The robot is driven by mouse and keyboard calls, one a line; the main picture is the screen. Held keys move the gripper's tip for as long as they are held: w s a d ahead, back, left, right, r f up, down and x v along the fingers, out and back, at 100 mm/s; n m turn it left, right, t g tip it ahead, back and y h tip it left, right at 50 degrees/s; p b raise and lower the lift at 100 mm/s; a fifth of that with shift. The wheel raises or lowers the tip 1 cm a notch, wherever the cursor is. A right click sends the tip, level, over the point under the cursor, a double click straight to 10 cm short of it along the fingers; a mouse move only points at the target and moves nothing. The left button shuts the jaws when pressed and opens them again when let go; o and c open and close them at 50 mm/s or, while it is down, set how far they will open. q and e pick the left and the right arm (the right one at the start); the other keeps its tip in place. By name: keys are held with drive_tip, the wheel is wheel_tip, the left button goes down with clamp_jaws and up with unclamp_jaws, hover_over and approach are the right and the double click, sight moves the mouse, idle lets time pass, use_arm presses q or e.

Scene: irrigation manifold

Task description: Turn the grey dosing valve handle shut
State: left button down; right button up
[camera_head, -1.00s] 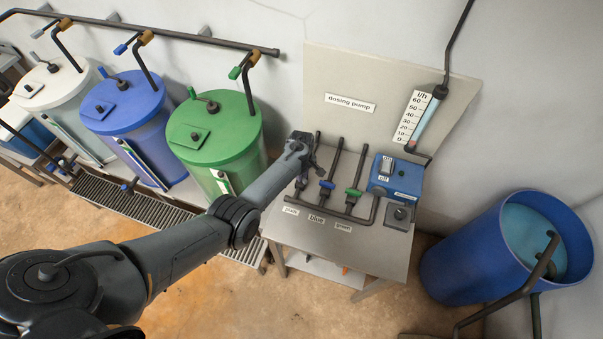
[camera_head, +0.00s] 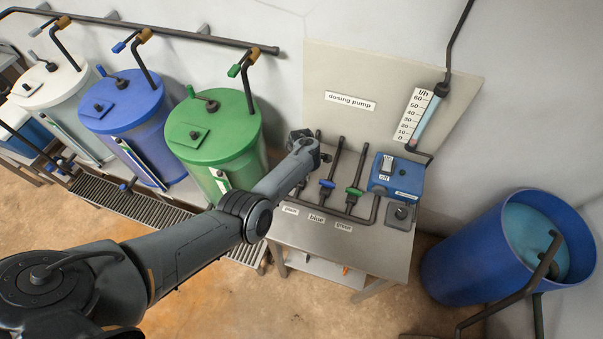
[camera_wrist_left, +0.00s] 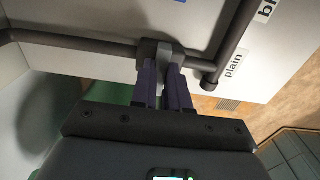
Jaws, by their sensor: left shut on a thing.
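The grey dosing valve handle (camera_wrist_left: 160,49) sits on a dark pipe in the left wrist view, near the "plain" label (camera_wrist_left: 234,64). My left gripper (camera_wrist_left: 163,66) is shut on the handle, with its two dark fingers close together at it. Part of the handle is hidden by the fingers. In the head view my left gripper (camera_head: 320,157) is at the leftmost valve pipe of the dosing bench. The wrist hides the grey handle there, so its angle is hard to tell. My right gripper is in neither view.
The blue valve handle (camera_head: 327,184) and green valve handle (camera_head: 354,191) stand close on the right. A blue pump box (camera_head: 396,178) is beyond them. A flow gauge (camera_head: 420,115) hangs on the back panel. The green tank (camera_head: 213,135) stands left of my forearm.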

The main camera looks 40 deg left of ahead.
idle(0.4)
use_arm(q)
drive_tip(key=c, duration=1.1)
unclamp_jaws()
drive_tip(key=shift+r+p, duration=0.3)
drive_tip(key=shift+r, duration=0.35)
drive_tip(key=shift+r+p, duration=1.35)
drive_tip(key=shift+r, duration=3.4)
